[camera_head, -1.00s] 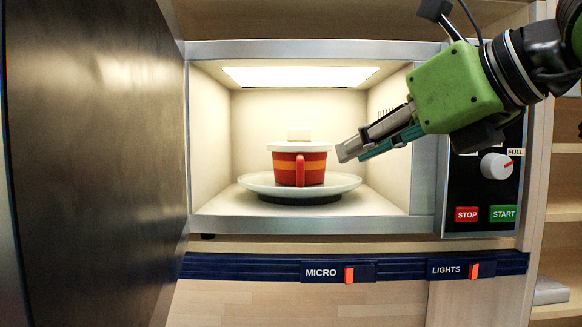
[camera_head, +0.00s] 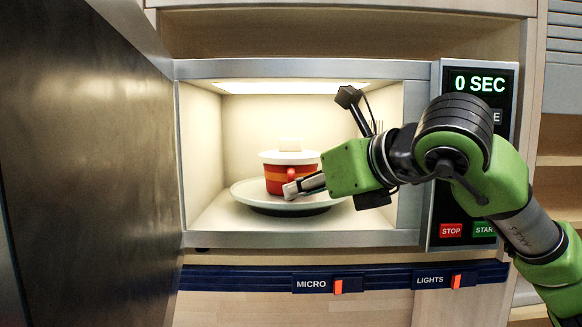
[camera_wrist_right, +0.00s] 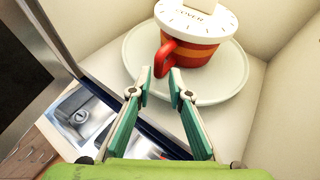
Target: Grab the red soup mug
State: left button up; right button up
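The red soup mug (camera_head: 276,178) has an orange band and stands upright on a white plate (camera_head: 245,190) inside the lit microwave. A white cover (camera_head: 289,157) with a knob sits on it; the mug also shows in the right wrist view (camera_wrist_right: 200,53). Its red handle (camera_wrist_right: 163,62) points toward my right gripper (camera_wrist_right: 160,73). The two fingers are apart, with the handle just beyond and between their tips. I cannot tell if they touch it. In the head view the right gripper (camera_head: 290,189) covers part of the mug's front. My left gripper is not in view.
The microwave door (camera_head: 90,150) stands open at the left. The control panel (camera_head: 452,200) at the right reads 0 SEC. MICRO (camera_head: 338,287) and LIGHTS (camera_head: 456,282) switches sit below. A metal sink (camera_wrist_right: 82,115) shows below in the wrist view.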

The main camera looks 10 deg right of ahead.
jog(key=shift+x, duration=1.2)
jog(key=shift+s+d, duration=0.1)
jog(key=shift+s, duration=0.05)
grip_shut()
jog(key=shift+r, duration=0.1)
